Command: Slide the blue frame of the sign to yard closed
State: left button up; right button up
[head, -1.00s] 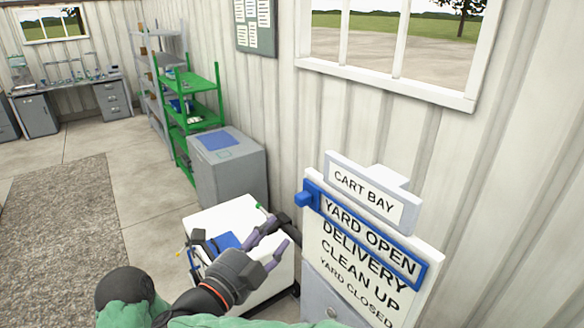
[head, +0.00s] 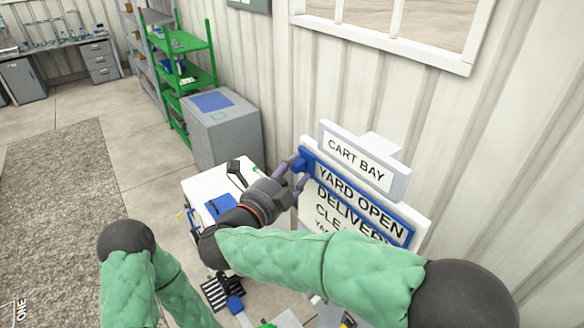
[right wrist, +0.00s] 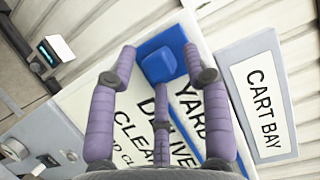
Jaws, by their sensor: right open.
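The sign (head: 305,213) is a white board with a "CART BAY" header (head: 355,163) on top and stacked rows of black text. Its blue frame (head: 345,203) surrounds the top row, "YARD OPEN". A blue knob (right wrist: 162,58) sticks out at the frame's left end. My right gripper (head: 292,172) is at that knob, with its purple fingers open. In the right wrist view the knob lies between the spread fingertips; I cannot tell whether they touch it. My right forearm hides the lower rows in the head view. My left gripper is out of view.
A white-topped cart (head: 200,190) with a blue item stands left of the sign. Behind it are a grey cabinet (head: 222,130) and a green shelf (head: 180,60). The corrugated wall (head: 270,60) is close behind the sign. Open floor lies at left.

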jog(key=shift+w, duration=0.15)
jog(key=shift+r, duration=0.1)
grip_shut()
jog(key=shift+d, duration=0.1)
notch_tip(320, 180, down, 18)
jog(key=b, duration=1.6)
jog(key=shift+r, duration=0.1)
grip_release()
